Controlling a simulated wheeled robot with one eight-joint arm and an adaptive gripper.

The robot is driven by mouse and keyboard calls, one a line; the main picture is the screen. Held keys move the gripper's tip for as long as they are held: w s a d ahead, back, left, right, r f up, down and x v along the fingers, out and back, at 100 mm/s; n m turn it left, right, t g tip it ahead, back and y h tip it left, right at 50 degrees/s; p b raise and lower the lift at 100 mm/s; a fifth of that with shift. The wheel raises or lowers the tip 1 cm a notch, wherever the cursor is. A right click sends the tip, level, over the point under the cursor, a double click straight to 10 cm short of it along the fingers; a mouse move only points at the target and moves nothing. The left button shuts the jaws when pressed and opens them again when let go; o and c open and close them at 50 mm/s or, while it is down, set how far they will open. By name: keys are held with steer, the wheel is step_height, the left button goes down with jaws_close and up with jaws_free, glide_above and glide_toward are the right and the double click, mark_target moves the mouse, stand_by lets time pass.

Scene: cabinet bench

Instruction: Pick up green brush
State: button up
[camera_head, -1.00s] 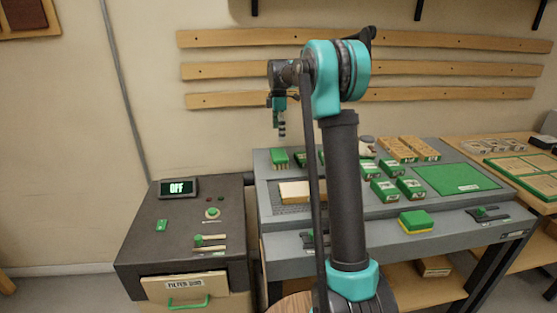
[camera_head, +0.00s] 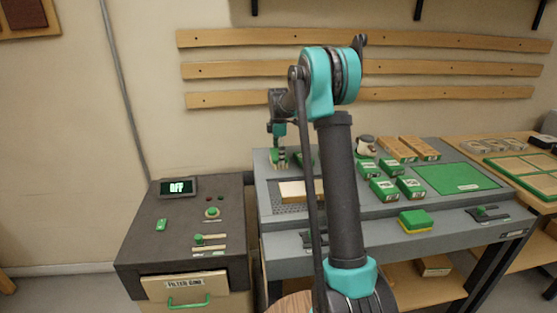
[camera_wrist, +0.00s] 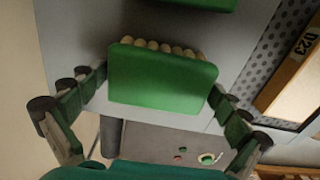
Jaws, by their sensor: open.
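The green brush (camera_wrist: 162,80) has a green block back and a row of pale bristles along its far edge. In the wrist view it lies between the two fingers of my gripper (camera_wrist: 160,100), which is open around it, with the left finger very close to its edge. In the head view my gripper (camera_head: 279,158) is lowered over the brush at the back left of the grey bench (camera_head: 340,218). The brush is largely covered there by the fingers.
Another green item (camera_wrist: 195,3) lies just beyond the brush. A pale wooden block (camera_head: 296,191) sits on a perforated plate close in front. Several green boxes (camera_head: 385,188) and a sponge (camera_head: 415,220) stand to the right. A dark control cabinet (camera_head: 185,230) stands left.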

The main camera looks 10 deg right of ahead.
mark_target(278, 153)
steer(key=c, duration=0.9)
steer(key=shift+r, duration=0.2)
step_height(278, 153, up, 20)
steer(key=shift+f, duration=0.15)
